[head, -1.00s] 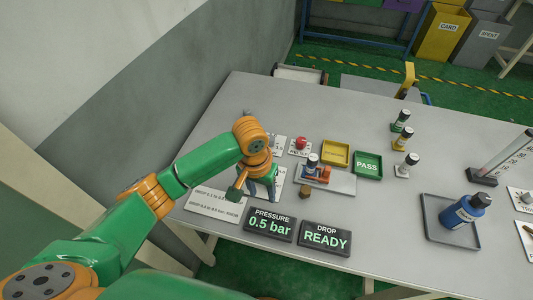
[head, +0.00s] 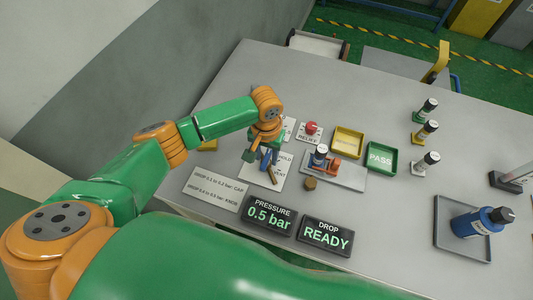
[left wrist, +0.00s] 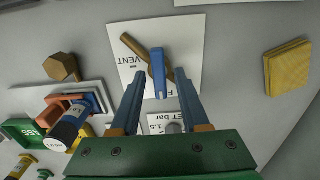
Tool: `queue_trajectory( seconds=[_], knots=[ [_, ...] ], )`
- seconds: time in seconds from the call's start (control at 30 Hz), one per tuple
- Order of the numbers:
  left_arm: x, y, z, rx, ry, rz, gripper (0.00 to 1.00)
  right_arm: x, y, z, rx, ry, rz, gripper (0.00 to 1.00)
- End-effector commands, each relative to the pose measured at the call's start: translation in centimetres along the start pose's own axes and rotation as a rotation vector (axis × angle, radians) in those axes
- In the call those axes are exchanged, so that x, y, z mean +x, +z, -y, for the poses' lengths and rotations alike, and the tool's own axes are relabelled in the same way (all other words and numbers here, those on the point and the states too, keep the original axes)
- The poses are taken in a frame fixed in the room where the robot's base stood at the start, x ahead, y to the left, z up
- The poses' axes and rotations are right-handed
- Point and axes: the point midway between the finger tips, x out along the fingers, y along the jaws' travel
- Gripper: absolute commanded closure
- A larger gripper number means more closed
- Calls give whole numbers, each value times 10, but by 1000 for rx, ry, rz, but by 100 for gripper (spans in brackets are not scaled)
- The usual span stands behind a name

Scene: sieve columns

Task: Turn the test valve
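The test valve (left wrist: 158,72) has a blue lever above a brown bar, on a white card marked VENT. Its brown bar also shows in the head view (head: 271,175), partly behind my gripper. My left gripper (left wrist: 160,100) is open, with its two fingers apart on either side of the lever's near end in the left wrist view. I see no clear contact with the lever. In the head view this gripper (head: 261,156) hangs over the valve card. My right gripper is not in view.
The pressure display (head: 269,215) reads 0.5 bar and the drop display (head: 326,235) reads READY. A red relief knob (head: 312,127), a yellow tray (head: 348,142) and a green PASS tray (head: 381,158) stand near the valve. A blue bottle (head: 478,222) is at the right.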

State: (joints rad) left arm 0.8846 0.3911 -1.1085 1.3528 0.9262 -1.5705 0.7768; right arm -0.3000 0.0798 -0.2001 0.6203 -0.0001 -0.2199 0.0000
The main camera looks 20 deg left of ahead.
Motion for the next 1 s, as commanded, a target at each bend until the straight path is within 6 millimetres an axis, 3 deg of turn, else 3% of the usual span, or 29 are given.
queue_trajectory(
  seconds=[0.03,0.13,0.17,0.57,1.0],
  knots=[
    [0,0,0,0,0,0,72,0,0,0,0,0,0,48],
    [0,0,0,0,0,0,99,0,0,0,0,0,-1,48],
    [0,0,0,0,0,0,100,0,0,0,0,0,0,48],
    [-2,0,0,44,0,0,100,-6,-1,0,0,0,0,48],
    [-3,0,0,371,1,1,100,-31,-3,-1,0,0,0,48]
  ],
)
